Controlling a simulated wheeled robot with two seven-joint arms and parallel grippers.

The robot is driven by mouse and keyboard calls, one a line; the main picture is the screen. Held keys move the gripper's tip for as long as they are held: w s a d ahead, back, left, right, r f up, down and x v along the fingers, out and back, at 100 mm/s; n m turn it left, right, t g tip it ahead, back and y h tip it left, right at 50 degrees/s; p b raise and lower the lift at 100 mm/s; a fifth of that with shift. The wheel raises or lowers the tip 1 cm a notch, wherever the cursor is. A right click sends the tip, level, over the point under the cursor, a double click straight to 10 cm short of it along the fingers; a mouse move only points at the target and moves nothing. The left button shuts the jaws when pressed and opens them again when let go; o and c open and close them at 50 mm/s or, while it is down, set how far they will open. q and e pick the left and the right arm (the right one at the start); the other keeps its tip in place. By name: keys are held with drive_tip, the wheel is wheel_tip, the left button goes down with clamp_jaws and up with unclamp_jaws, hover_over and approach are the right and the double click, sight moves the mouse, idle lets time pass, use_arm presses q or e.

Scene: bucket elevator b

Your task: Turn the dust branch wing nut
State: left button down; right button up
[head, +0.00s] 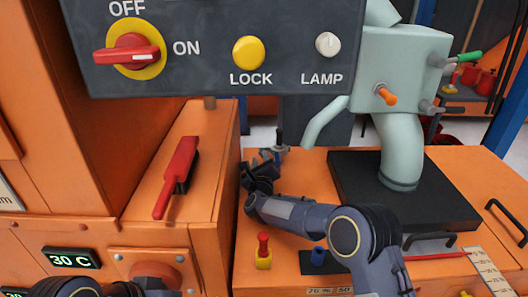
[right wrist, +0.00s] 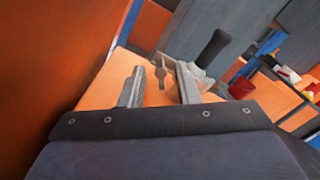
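My right gripper (head: 265,165) is at the far end of the orange bench top, beside the orange housing. In the right wrist view its two grey fingers (right wrist: 161,86) stand apart with a gap between them. A small pale metal piece that looks like the wing nut (right wrist: 160,72) shows in that gap, beyond the fingertips; I cannot tell whether it is between them. Beside it, a black handle (right wrist: 213,47) rises behind the right finger. In the head view the wing nut is too small or hidden to make out. My left gripper is out of view.
The control panel (head: 215,75) hangs over the upper left. A red lever (head: 178,175) stands on the orange housing to the left. A pale green pipe (head: 395,150) rises from a black plate (head: 440,200) on the right. A red-and-yellow knob (head: 263,252) stands at the front.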

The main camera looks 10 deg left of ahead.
drive_tip(key=shift+w+a+b, duration=0.1)
drive_tip(key=shift+w+a, duration=0.1)
drive_tip(key=shift+w, duration=0.75)
drive_tip(key=shift+w+a+b, duration=0.1)
drive_tip(key=shift+w+a, duration=0.15)
drive_tip(key=shift+w, duration=0.75)
drive_tip(key=shift+w+a+b, duration=0.1)
drive_tip(key=shift+w+a, duration=0.1)
drive_tip(key=shift+w, duration=0.75)
clamp_jaws()
